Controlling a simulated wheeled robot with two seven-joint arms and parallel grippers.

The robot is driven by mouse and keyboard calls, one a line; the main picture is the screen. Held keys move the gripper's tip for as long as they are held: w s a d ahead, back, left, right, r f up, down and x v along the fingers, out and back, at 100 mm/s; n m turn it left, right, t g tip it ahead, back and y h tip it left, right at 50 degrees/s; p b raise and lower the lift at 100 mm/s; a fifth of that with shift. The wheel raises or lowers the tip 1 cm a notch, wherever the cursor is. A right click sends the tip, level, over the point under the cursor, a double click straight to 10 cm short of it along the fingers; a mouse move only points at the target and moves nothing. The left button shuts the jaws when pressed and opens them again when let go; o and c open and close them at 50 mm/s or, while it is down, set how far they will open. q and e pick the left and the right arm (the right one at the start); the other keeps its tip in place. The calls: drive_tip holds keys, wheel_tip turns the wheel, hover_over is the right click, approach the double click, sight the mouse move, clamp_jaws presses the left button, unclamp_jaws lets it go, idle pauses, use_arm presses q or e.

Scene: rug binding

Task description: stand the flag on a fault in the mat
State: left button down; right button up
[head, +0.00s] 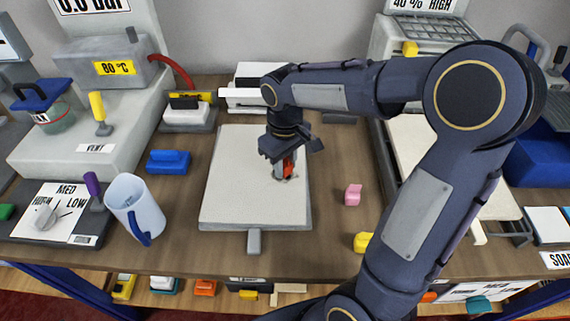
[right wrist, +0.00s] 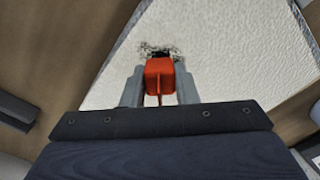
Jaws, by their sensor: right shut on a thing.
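The mat (head: 236,190) is a pale, textured slab lying on the wooden table in the middle of the head view. A dark, ragged fault (right wrist: 153,48) marks its surface; in the head view its edge shows beside the gripper. My right gripper (head: 283,171) is over the mat's right half, shut on the orange-red flag (right wrist: 160,76). The flag also shows between the fingers in the head view (head: 288,167). It is right by the fault; whether its foot touches the mat is hidden. My left gripper is out of view.
A white jug (head: 135,208) and a blue block (head: 168,162) stand left of the mat. A pink block (head: 353,194) and a yellow block (head: 362,242) lie to its right. A grey tab (head: 254,242) is at its front edge.

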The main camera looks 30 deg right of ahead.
drive_tip(key=shift+f, duration=0.25)
drive_tip(key=shift+f, duration=0.15)
drive_tip(key=o, duration=1)
